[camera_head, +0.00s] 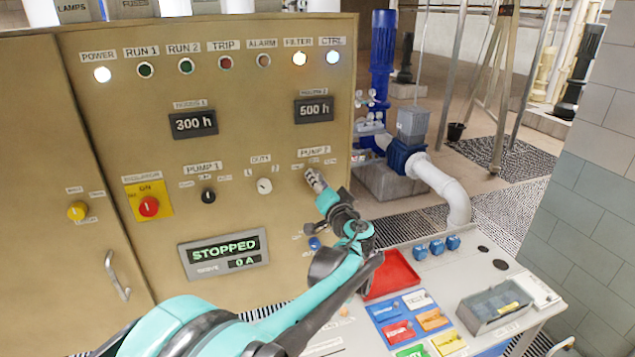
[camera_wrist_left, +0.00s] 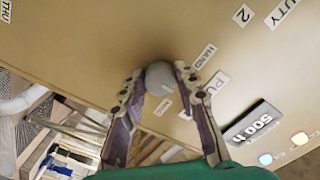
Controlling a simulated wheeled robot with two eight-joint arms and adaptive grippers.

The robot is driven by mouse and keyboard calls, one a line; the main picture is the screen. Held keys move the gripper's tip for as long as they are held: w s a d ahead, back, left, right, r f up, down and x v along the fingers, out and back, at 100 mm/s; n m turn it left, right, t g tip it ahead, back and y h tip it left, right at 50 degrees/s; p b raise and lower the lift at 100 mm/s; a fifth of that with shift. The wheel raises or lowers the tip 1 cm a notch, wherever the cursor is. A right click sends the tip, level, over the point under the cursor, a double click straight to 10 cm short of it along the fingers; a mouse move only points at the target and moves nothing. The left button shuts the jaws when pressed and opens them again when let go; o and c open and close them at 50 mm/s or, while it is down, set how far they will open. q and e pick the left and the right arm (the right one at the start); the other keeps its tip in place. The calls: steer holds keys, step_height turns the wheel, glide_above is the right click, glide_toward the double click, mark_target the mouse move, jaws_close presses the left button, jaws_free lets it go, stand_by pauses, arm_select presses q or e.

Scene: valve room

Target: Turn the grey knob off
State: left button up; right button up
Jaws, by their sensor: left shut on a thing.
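The grey knob (camera_wrist_left: 160,78) sits on the tan panel under the PUMP 2 label, between the two fingertips of my left gripper (camera_wrist_left: 157,85). The fingers are shut on it from both sides. A pale pointer line shows on its face. Near it is a HAND label (camera_wrist_left: 204,56); another small label is too blurred to read. In the head view my left gripper (camera_head: 316,180) reaches the panel under PUMP 2 and mostly hides the knob. My right gripper is not in view.
To the left on the panel are a pale DUTY knob (camera_head: 264,186), a black PUMP 1 knob (camera_head: 208,195) and a red isolator knob (camera_head: 149,206). A display (camera_head: 223,252) reads STOPPED, 0 A. A desk with a red tray (camera_head: 393,275) stands at lower right.

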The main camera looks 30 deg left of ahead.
arm_select(q)
steer(key=o, duration=1.2)
steer(key=shift+c, duration=0.2)
steer(key=v, duration=1.2)
